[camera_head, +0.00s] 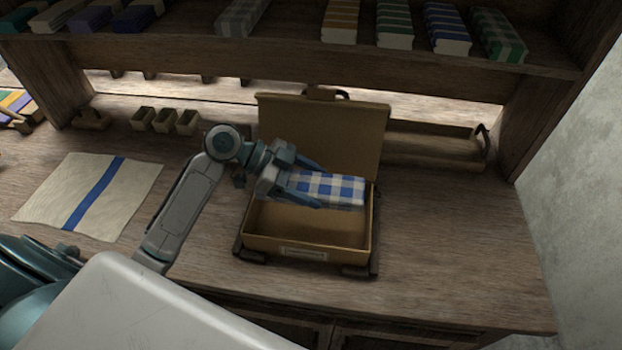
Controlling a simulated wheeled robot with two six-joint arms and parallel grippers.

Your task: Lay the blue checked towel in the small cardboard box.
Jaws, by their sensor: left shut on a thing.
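The blue checked towel (335,190) is a folded blue, white and grey bundle. My left gripper (305,187) is shut on its left end and holds it level over the open small cardboard box (305,243). The towel covers the rear part of the box opening; I cannot tell whether it touches the box. The box stands on the table with its lid (330,130) raised at the back. The visible front part of its inside is empty. My right gripper is not in view.
A striped cloth (90,195) lies flat at left. Small wooden holders (165,120) and a wooden tray (430,145) stand behind. A shelf (290,50) with folded textiles spans the back. The table right of the box is clear.

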